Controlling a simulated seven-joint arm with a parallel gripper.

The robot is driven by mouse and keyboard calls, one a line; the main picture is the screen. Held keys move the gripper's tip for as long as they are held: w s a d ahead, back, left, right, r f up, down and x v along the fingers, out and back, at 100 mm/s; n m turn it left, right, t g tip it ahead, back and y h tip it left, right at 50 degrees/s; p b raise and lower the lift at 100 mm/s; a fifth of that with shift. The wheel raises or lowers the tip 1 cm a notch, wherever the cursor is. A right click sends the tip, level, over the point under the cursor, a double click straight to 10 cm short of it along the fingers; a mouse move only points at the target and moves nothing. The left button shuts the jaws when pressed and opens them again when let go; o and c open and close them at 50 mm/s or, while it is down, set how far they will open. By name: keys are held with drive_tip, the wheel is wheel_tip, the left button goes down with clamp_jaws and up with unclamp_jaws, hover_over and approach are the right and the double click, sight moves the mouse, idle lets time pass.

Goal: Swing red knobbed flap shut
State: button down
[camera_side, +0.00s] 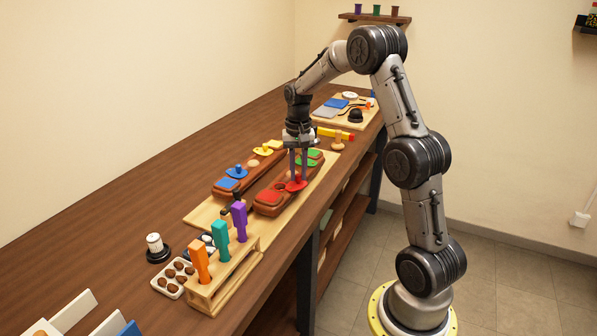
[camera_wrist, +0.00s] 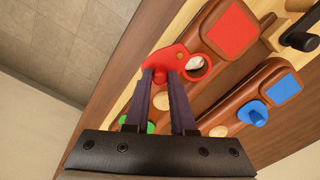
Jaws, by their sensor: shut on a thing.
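The red knobbed flap (camera_side: 297,185) sits at the near side of the front brown wooden block (camera_side: 263,209). In the wrist view the flap (camera_wrist: 179,52) is swung off to the side of a round hole (camera_wrist: 195,68), which shows uncovered with something pale inside. A red square pad (camera_wrist: 233,30) lies on the block's end beside the hole. My gripper (camera_wrist: 161,76) points down at the flap, its fingers shut on the flap's knob. The fingers hide most of the knob. My gripper (camera_side: 300,176) stands over the flap in the side view.
Green parts (camera_side: 305,161) lie at the front block's far end. A second block behind carries a blue flap (camera_side: 237,172) and a yellow flap (camera_side: 263,151). A wooden rack (camera_side: 236,268) with coloured handles stands nearer the camera.

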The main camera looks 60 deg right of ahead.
drive_tip(key=n, duration=0.2)
drive_tip(key=w+n, duration=0.1)
drive_tip(key=n, duration=0.1)
drive_tip(key=shift+w+r, duration=0.1)
drive_tip(key=shift+w, duration=0.05)
drive_tip(key=n, duration=0.2)
drive_tip(key=w+n, duration=0.1)
drive_tip(key=n, duration=0.3)
drive_tip(key=shift+w+a+n, duration=0.3)
drive_tip(key=shift+w+n, duration=0.05)
drive_tip(key=shift+n, duration=0.05)
drive_tip(key=n, duration=0.1)
drive_tip(key=a+n, duration=0.1)
drive_tip(key=n, duration=0.1)
drive_tip(key=w+n, duration=0.1)
drive_tip(key=n, duration=0.1)
drive_tip(key=shift+a, duration=0.15)
drive_tip(key=shift+a+n, duration=0.35)
drive_tip(key=shift+n, duration=0.85)
drive_tip(key=shift+a+n, duration=0.3)
drive_tip(key=shift+n, duration=0.9)
drive_tip(key=c, duration=0.8)
unclamp_jaws()
drive_tip(key=shift+o, duration=0.2)
